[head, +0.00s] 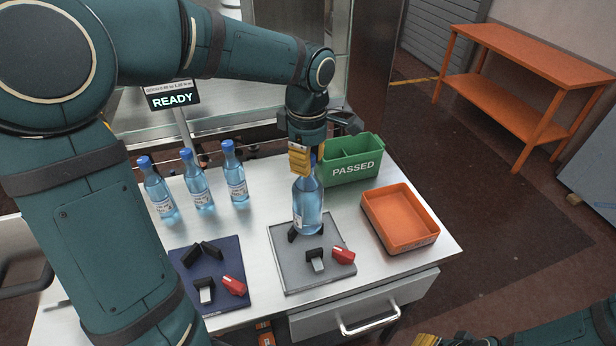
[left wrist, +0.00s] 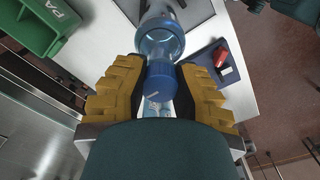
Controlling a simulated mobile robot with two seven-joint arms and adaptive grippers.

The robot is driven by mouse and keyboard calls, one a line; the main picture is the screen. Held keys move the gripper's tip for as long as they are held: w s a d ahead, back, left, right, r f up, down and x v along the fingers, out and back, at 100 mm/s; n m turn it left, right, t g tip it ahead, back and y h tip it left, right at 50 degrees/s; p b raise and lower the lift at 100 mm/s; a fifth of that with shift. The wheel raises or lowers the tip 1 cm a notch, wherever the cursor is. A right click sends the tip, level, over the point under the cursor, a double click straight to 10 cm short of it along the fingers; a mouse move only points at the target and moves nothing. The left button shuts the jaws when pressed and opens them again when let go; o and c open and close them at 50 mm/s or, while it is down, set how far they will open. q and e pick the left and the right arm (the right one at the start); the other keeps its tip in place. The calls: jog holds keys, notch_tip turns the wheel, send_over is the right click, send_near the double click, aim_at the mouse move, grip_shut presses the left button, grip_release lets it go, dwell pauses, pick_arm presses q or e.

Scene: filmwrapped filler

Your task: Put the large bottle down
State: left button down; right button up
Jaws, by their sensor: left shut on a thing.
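The large bottle (head: 308,208), clear blue with a white label, is upright over the grey plate (head: 284,271) at the table's front. It also shows in the left wrist view (left wrist: 160,42), with its blue cap between the fingers. My left gripper (head: 304,160) is shut on the bottle's neck from above. I cannot tell whether the bottle's base touches the plate. Black blocks (head: 315,258) and a red-handled part (head: 343,256) sit on the plate near the base.
Three blue-capped bottles (head: 198,184) stand at the table's back left. A dark blue plate (head: 230,260) with similar blocks lies left of the grey one. A green "PASSED" bin (head: 350,169) is behind the bottle, and an orange tray (head: 428,238) is at right. A "READY" sign (head: 172,96) stands behind.

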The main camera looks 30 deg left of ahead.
aim_at(308, 178)
pick_arm(q)
jog(key=shift+f, duration=1.8)
jog(key=shift+b, duration=0.35)
jog(key=shift+f+b, duration=0.3)
jog(key=shift+f, duration=0.3)
jog(key=c, duration=0.9)
grip_release()
jog(key=shift+o, duration=0.2)
jog(key=shift+r, duration=0.1)
